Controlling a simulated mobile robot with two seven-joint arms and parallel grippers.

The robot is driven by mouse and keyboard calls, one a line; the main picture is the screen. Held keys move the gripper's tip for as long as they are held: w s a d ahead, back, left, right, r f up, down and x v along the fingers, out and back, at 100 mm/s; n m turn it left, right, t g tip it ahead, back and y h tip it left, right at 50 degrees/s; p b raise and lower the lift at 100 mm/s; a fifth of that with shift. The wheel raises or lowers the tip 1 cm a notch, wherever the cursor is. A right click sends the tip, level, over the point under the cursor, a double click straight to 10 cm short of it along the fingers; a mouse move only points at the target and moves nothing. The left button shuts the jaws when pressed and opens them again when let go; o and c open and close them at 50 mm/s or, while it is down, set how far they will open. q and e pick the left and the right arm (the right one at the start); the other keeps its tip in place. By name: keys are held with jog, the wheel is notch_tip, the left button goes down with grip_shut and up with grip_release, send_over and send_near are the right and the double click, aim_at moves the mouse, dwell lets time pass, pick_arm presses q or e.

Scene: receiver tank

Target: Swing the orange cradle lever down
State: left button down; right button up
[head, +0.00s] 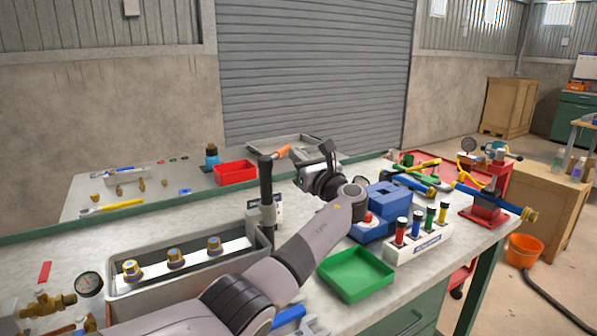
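The orange lever (283,152) sticks out to the right and slightly up from the top of an upright dark post (266,190). The post stands behind the grey long tray, near the middle of the bench. My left arm reaches in from the bottom left, and its gripper (308,168) is just right of the orange lever and a little lower in the picture. A gap shows between the gripper and the lever. The gripper is seen at an angle among dark wrist parts, so its finger opening is unclear. My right gripper is not in view.
A grey tray (118,290) with brass-and-blue fittings lies left of my forearm. A green tray (357,290), a blue box (375,229) and a rack of coloured cylinders (419,243) stand to the right. A red tray (236,173) sits behind the post.

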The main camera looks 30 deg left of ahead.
pick_arm(q)
jog(key=shift+w+a, duration=0.2)
jog(key=shift+a, duration=0.8)
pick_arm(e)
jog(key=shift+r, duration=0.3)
pick_arm(q)
jog(key=shift+p, duration=0.3)
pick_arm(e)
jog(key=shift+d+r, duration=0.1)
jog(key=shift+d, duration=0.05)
